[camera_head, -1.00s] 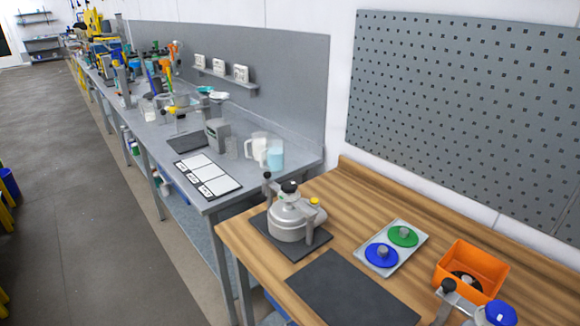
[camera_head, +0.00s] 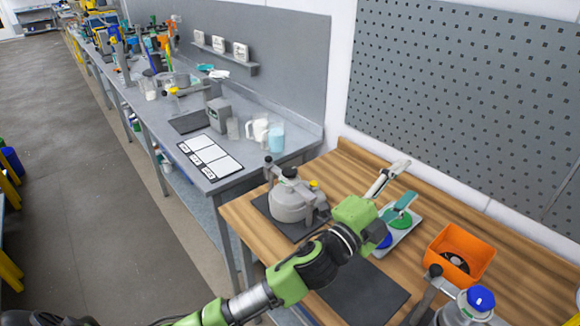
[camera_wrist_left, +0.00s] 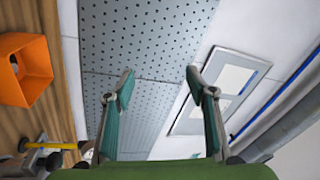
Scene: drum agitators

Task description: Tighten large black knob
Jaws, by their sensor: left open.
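A grey lidded vessel (camera_head: 292,205) stands on a dark mat at the left of the wooden bench. It has a black knob (camera_head: 290,172) on top and another black knob (camera_head: 268,160) on a post at its side. A third black knob (camera_head: 435,270) tops a bracket beside a grey unit (camera_head: 465,308) with a blue cap (camera_head: 481,298) at the lower right. I cannot tell which is the large black knob. My left gripper (camera_head: 409,180) is open and empty, above the bench to the right of the vessel; it also shows open in the left wrist view (camera_wrist_left: 160,75).
An orange bin (camera_head: 460,250) holds a dark part. A dark mat (camera_head: 375,300) at the front is bare. A pegboard (camera_head: 470,100) hangs behind.

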